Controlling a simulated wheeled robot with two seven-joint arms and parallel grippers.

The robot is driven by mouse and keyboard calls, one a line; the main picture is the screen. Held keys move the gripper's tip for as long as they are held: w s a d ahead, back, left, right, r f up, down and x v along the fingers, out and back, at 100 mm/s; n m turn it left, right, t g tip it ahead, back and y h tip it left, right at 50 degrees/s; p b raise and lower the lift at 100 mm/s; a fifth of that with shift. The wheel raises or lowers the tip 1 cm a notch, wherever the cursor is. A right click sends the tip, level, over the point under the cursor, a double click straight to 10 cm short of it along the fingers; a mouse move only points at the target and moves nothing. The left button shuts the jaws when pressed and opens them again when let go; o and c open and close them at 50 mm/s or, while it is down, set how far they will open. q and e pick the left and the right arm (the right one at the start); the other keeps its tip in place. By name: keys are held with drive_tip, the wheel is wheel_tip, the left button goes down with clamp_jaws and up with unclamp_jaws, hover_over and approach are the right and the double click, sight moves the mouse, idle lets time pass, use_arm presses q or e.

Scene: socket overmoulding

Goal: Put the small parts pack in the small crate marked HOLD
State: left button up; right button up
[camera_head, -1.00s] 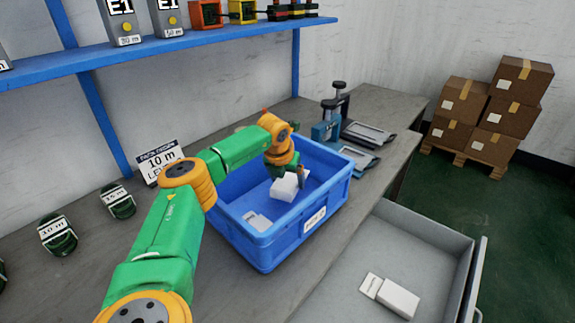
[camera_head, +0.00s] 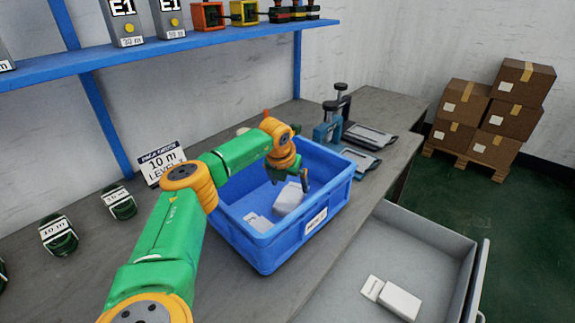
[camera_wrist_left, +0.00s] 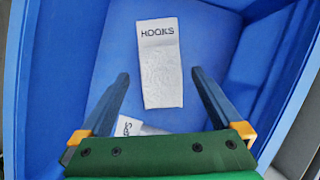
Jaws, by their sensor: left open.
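The blue crate (camera_head: 262,252) stands on the bench; the label on its front is too small to read. Inside it lie a thick white pack (camera_head: 288,199) and a flatter white piece (camera_head: 258,222). My left gripper (camera_head: 290,179) is open, just above the thick pack inside the crate, fingers pointing down. In the left wrist view a white pack marked HOOKS (camera_wrist_left: 161,65) lies on the crate floor between the open fingers, and a second white piece (camera_wrist_left: 130,126) is partly hidden by the gripper body. My right gripper is not in view.
An open grey drawer (camera_head: 345,283) at the lower right holds a white box (camera_head: 399,300). Clamp fixtures (camera_head: 330,132) stand behind the crate. Dark green coils (camera_head: 58,236) and a sign (camera_head: 162,163) are to the left. A blue shelf (camera_head: 200,45) runs above.

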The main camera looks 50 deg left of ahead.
use_arm(q)
drive_tip(key=v, duration=1.2)
drive_tip(key=shift+r, duration=0.4)
